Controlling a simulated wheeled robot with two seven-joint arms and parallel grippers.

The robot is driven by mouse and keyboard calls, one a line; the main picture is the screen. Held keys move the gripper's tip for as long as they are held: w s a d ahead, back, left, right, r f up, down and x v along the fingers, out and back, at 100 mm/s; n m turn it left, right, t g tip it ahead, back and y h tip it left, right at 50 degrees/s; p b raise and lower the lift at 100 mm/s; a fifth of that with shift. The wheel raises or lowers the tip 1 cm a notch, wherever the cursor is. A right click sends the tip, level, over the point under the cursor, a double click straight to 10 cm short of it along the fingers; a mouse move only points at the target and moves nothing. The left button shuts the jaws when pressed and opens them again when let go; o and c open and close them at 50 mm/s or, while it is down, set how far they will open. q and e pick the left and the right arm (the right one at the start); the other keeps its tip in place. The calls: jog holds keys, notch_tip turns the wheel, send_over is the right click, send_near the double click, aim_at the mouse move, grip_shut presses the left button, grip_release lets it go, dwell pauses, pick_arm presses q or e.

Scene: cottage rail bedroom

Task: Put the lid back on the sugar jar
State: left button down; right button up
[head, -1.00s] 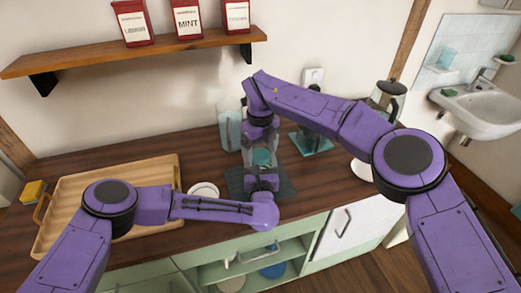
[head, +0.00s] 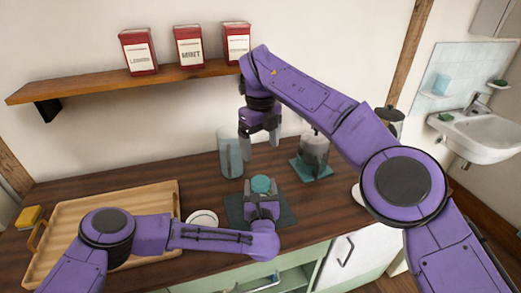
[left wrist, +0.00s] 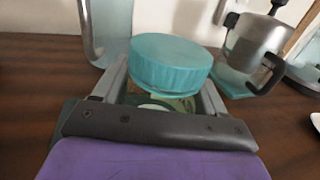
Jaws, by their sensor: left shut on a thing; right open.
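The teal lid (head: 262,184) sits on top of the sugar jar (left wrist: 168,101), which stands on a dark mat (head: 235,213). In the left wrist view the lid (left wrist: 170,64) covers the jar's top; I cannot tell whether it is fully seated. My left gripper (head: 262,205) is shut on the jar, with its fingers on either side below the lid. Most of the jar is hidden by the gripper and lid. My right gripper (head: 260,145) is open and empty, in the air above the lid and clear of it.
A tall glass container (head: 230,155) stands behind the jar. A metal pot (head: 315,150) on a teal mat is at the back right. A small white dish (head: 202,218) and a wooden tray (head: 160,190) are at the left. The shelf (head: 100,83) holds red tins.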

pick_arm(q)
grip_release()
jog(key=s+b, duration=0.1)
jog(key=s, duration=0.2)
jog(key=s+b, duration=0.1)
jog(key=s, duration=0.2)
jog(key=s+b, duration=0.1)
jog(key=s, duration=0.2)
jog(key=shift+s+d+f, duration=0.15)
jog(key=shift+s+d, duration=0.05)
jog(key=shift+d, duration=0.1)
jog(key=shift+s, duration=0.55)
